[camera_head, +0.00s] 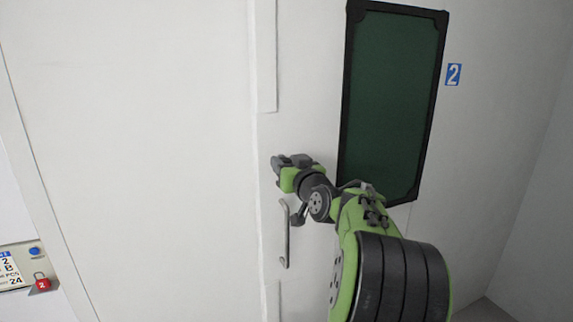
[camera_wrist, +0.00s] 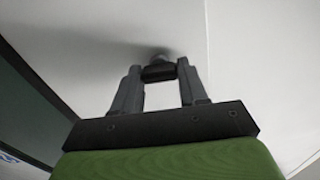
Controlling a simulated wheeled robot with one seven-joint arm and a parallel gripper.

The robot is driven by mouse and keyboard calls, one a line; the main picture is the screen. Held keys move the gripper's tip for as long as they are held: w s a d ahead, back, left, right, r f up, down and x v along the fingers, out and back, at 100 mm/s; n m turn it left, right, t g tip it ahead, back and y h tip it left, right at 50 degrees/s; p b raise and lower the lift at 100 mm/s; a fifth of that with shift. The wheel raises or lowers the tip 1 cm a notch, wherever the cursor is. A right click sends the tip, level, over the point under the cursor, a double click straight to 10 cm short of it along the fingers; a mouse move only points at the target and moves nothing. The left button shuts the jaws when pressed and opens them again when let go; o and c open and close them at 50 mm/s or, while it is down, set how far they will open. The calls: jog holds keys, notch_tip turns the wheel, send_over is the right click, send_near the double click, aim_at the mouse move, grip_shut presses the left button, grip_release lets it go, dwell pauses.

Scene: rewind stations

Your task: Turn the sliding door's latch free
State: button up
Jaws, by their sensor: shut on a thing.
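The sliding door (camera_head: 310,100) is a pale panel with a dark green window in a black frame. A grey vertical bar handle (camera_head: 287,235) is on its left part. My gripper (camera_head: 283,162) is at the door's left edge, above the handle. In the wrist view my gripper (camera_wrist: 160,75) has its two fingers closed on a small dark piece, the latch (camera_wrist: 158,73), against the pale surface. Its fingers hide much of the latch in the head view, so I cannot tell its turn angle.
At the lower left are a red padlock (camera_head: 41,283), a blue button (camera_head: 34,251) and a label card (camera_head: 10,270). The wide pale panel on the left is bare.

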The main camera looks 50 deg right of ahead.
jog(key=shift+f+m+p, duration=0.1)
jog(key=shift+m+p, duration=2.3)
jog(key=shift+m, duration=6.1)
jog(key=o, duration=1.1)
jog(key=shift+c, duration=0.2)
jog(key=b+v, duration=0.3)
jog(key=v, duration=1.2)
jog(key=shift+s+a, duration=0.15)
jog(key=shift+s, duration=0.2)
